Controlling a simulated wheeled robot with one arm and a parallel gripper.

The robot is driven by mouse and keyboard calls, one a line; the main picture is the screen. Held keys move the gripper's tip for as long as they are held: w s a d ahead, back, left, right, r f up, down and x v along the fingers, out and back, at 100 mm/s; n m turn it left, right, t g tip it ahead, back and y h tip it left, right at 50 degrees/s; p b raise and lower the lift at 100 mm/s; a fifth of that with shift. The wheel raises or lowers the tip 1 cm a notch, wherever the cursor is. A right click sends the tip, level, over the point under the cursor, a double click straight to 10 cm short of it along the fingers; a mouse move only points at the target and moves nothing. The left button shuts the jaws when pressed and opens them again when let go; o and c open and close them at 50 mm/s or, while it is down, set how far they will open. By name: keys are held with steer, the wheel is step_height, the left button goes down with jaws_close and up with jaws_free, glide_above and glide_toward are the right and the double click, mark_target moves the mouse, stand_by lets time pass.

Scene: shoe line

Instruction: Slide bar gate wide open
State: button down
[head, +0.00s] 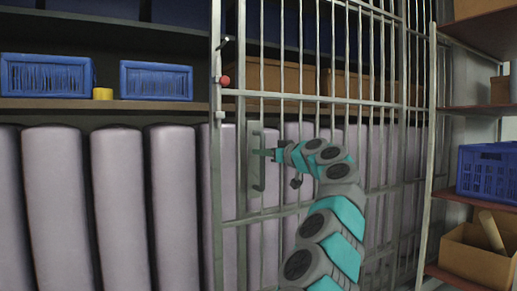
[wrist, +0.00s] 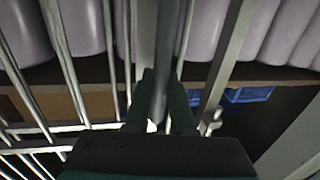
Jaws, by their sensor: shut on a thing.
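The bar gate (head: 325,97) is a grey metal frame with upright bars, standing across the middle and right of the head view. A handle (head: 257,186) on a grey plate is fixed near its left side. My gripper (head: 266,153) reaches the handle from the right. In the wrist view my gripper (wrist: 162,95) has one finger on each side of the upright handle bar (wrist: 160,60), shut on it. The fingertips are small in the head view. A latch with a red knob (head: 225,81) sits on the upright post left of the handle.
Left of the post no bars show; tall pale purple rolls (head: 115,200) stand below a shelf with blue crates (head: 155,81) and a yellow roll (head: 102,94). A shelf rack (head: 432,160) with a blue crate (head: 487,172) and a cardboard box (head: 475,262) stands close on the right.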

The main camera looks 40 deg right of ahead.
steer(key=shift+s+d, duration=0.2)
steer(key=shift+d, duration=0.4)
steer(key=c, duration=0.8)
jaws_free()
steer(key=shift+o, duration=0.2)
steer(key=shift+s, duration=0.1)
steer(key=s+b, duration=0.3)
steer(key=s, duration=0.4)
steer(key=shift+s+a, duration=0.15)
steer(key=shift+s, duration=0.1)
